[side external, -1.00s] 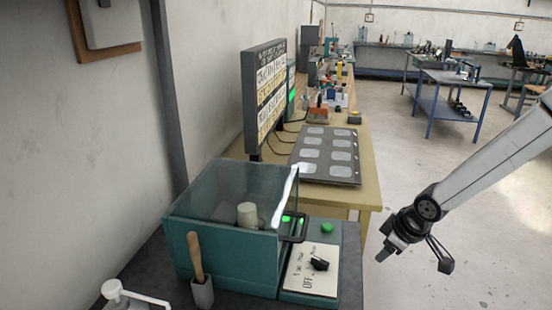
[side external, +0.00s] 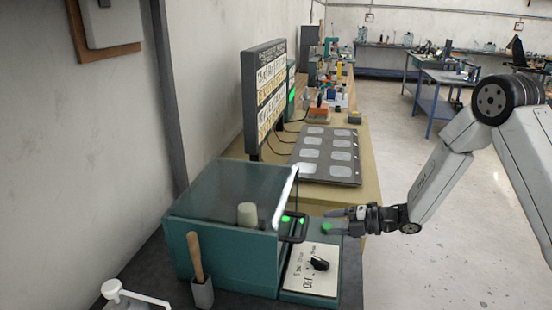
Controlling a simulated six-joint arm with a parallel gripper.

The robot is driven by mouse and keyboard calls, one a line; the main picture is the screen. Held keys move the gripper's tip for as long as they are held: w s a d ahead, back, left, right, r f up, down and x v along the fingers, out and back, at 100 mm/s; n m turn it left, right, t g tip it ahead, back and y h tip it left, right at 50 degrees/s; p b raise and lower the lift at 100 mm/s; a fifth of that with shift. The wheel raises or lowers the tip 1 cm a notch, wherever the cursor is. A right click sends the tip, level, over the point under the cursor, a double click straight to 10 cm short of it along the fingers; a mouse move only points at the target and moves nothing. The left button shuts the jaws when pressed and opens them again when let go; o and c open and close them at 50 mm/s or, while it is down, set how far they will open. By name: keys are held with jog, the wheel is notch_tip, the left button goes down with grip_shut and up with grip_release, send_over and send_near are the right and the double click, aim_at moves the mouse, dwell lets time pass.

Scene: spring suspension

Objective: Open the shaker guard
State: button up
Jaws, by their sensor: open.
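The shaker (side external: 225,262) is a teal box on the dark bench top at the lower middle. Its clear guard (side external: 225,190) is down over it, with a pale cylinder (side external: 247,214) inside. A dark handle (side external: 301,227) sticks out from the guard's right side. My gripper (side external: 336,220) is open and empty, to the right of the handle. It points left toward the handle and appears apart from it. In the picture it overlaps the area by the green button (side external: 327,228); I cannot tell its height above the panel.
The control panel (side external: 312,268) with a black knob (side external: 319,264) lies right of the box. A wooden-handled tool (side external: 195,257) stands in a holder in front. A display board (side external: 265,92) and a dark tray (side external: 325,155) are behind. Open floor is at right.

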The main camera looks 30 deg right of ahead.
aim_at(304, 225)
jog(key=shift+s+a+f+n+y, duration=0.1)
jog(key=shift+s+a+n+y, duration=0.1)
jog(key=shift+n+y, duration=0.4)
jog(key=shift+s+a+f+n+y, duration=0.1)
jog(key=shift+s+n+y, duration=0.05)
jog(key=shift+n+y, duration=0.4)
jog(key=shift+x, duration=3.9)
jog(key=shift+f, duration=0.1)
jog(key=shift+s, duration=0.1)
grip_shut()
